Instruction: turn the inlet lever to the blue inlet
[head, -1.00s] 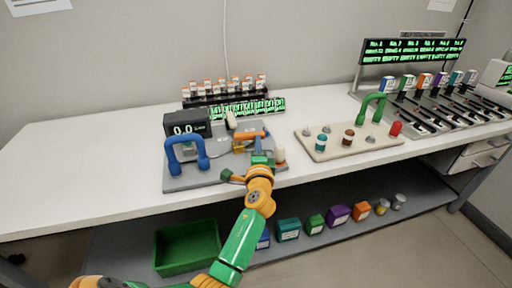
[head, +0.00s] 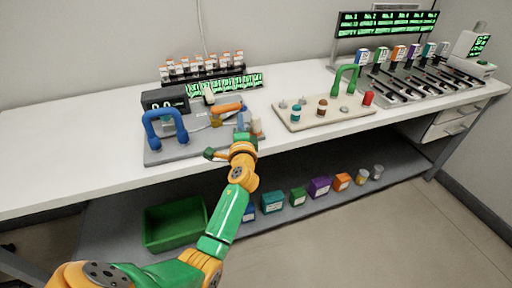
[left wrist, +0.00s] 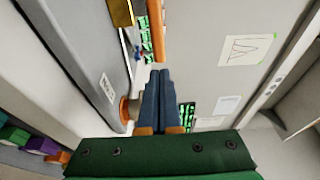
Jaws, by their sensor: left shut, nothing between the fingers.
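The machine with the inlet lever stands on a grey base plate (head: 160,155) at the table's front. An orange bar (head: 228,107) lies across it and may be the lever; it also shows in the left wrist view (left wrist: 156,30). I cannot make out the blue inlet. My left gripper (head: 243,120) is over the plate's front right part, just in front of the orange bar and left of a peach-coloured knob (head: 257,128). In the left wrist view its blue-grey fingers (left wrist: 160,78) are together and empty. Whether they touch the bar is unclear. My right gripper is out of view.
A blue arched handle (head: 165,118) and a dark display box (head: 165,98) stand on the plate's left. A bottle rack (head: 203,69) stands behind. A beige tray (head: 300,120) with a green arch is to the right. A green bin (head: 175,225) sits on the shelf below.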

